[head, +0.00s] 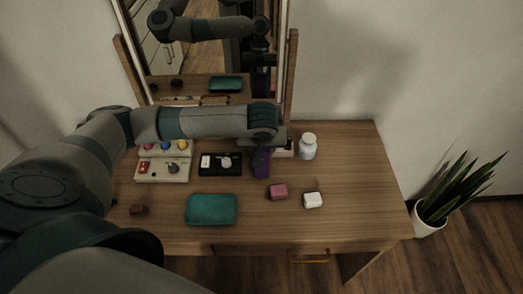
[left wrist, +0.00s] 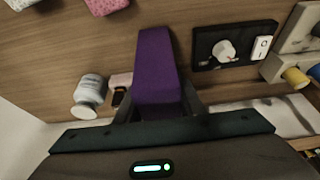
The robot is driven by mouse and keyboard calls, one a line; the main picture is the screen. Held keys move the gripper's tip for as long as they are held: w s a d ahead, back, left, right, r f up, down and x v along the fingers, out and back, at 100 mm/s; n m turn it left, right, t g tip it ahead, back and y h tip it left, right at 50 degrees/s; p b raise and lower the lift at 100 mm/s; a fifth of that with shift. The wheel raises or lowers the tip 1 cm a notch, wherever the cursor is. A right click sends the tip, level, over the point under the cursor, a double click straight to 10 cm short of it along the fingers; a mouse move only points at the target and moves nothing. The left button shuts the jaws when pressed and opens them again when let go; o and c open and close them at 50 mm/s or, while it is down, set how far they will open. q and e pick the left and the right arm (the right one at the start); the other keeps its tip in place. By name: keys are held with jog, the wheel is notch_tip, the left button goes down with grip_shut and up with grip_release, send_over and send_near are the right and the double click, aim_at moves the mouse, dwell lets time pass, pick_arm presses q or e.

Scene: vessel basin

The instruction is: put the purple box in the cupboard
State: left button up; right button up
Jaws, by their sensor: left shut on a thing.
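The purple box (head: 261,161) is a tall narrow block over the back middle of the wooden table. My left gripper (head: 263,142) is shut on it from above. In the left wrist view the purple box (left wrist: 155,65) lies between the two dark fingers of the gripper (left wrist: 155,106), one on each side. I cannot tell whether its lower end touches the table. No cupboard stands directly in view; pale doors with handles show only as a reflection in the mirror (head: 205,55). My right gripper is not in view.
A white jar (head: 307,148) stands right of the purple box, and a black panel (head: 220,170) lies left. A grey panel with knobs (head: 163,172), a teal item (head: 211,209), and pink (head: 278,192) and white (head: 313,200) blocks are on the table (head: 360,185). Its right side is clear.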

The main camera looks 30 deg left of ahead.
pick_arm(q)
jog(key=shift+f, duration=0.5)
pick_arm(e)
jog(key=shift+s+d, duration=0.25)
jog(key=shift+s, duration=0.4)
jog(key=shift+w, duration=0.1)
pick_arm(q)
jog(key=shift+f, duration=0.1)
jog(key=o, duration=1.2)
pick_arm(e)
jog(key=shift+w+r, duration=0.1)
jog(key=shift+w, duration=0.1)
